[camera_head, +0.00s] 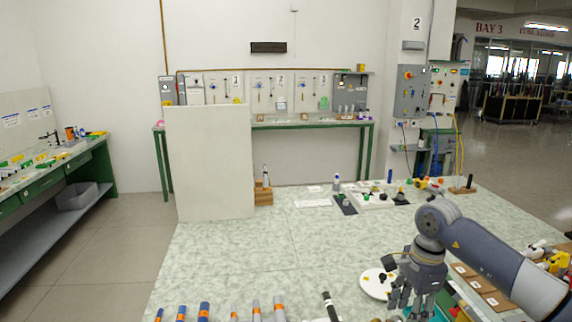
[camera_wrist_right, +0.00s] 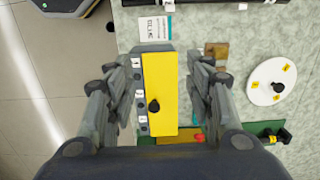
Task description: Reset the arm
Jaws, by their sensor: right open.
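My right arm (camera_head: 490,255) comes in from the right in the head view, bent at the elbow, with its wrist pointing down. My right gripper (camera_head: 408,306) hangs over the right front part of the table. In the right wrist view the right gripper (camera_wrist_right: 170,105) is open, its fingers spread on either side of a yellow block (camera_wrist_right: 160,85) with a black knob (camera_wrist_right: 153,105). I cannot tell how far above the block the fingers are. Nothing shows gripped between them. My left gripper is not in view.
A white disc (camera_head: 376,284) lies just left of the right gripper. Several banded rods (camera_head: 255,312) stand along the front edge. A white panel (camera_head: 212,165) rises at the back left. Small fixtures (camera_head: 372,199) line the back. The table's middle (camera_head: 270,250) is clear.

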